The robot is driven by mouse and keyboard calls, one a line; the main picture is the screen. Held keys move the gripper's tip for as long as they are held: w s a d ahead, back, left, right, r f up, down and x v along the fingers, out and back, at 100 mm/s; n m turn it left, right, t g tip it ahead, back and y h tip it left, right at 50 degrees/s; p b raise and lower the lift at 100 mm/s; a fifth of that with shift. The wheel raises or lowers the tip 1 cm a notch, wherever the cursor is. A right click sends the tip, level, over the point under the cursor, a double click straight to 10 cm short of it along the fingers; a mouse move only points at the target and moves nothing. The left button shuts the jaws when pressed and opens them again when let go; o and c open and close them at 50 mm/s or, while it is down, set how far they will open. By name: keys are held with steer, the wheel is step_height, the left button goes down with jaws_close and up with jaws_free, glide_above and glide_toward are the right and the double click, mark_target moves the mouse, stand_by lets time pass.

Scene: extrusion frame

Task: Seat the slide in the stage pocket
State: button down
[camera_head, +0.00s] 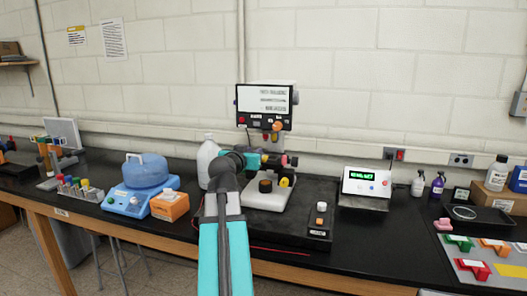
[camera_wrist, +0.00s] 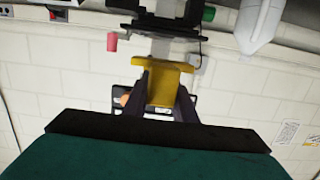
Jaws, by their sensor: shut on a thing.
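In the wrist view my gripper (camera_wrist: 164,88) is shut on a yellow block-like piece (camera_wrist: 166,78), one dark finger on each side. A pale, see-through strip, which looks like the slide (camera_wrist: 161,46), reaches from the yellow piece toward a dark stage part (camera_wrist: 165,24) at the top. I cannot tell whether the strip is in the pocket or only in front of it; the pocket is not clear. In the head view the microscope (camera_head: 267,199) stands behind my arm. My fingers, the slide and the stage are hidden or too small there.
A monitor (camera_head: 265,107) is above the microscope. A white jug (camera_head: 208,160) stands close to its left, and a display box (camera_head: 367,187) to its right. A blue device (camera_head: 126,202) and an orange box (camera_head: 170,206) are at left.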

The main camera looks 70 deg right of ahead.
steer(key=shift+f, duration=1.5)
steer(key=d+p, duration=0.3)
steer(key=d, duration=0.6)
steer(key=shift+w, duration=0.25)
steer(key=shift+d, duration=0.15)
steer(key=shift+w+d+r+p, duration=0.1)
steer(key=shift+d+p, duration=0.75)
steer(key=shift+d, duration=1.1)
steer(key=shift+f+p, duration=0.4)
steer(key=shift+f, duration=0.25)
steer(key=shift+f, duration=0.2)
steer(key=c, duration=1.5)
jaws_free()
steer(key=shift+o, duration=0.2)
steer(key=shift+r, duration=0.2)
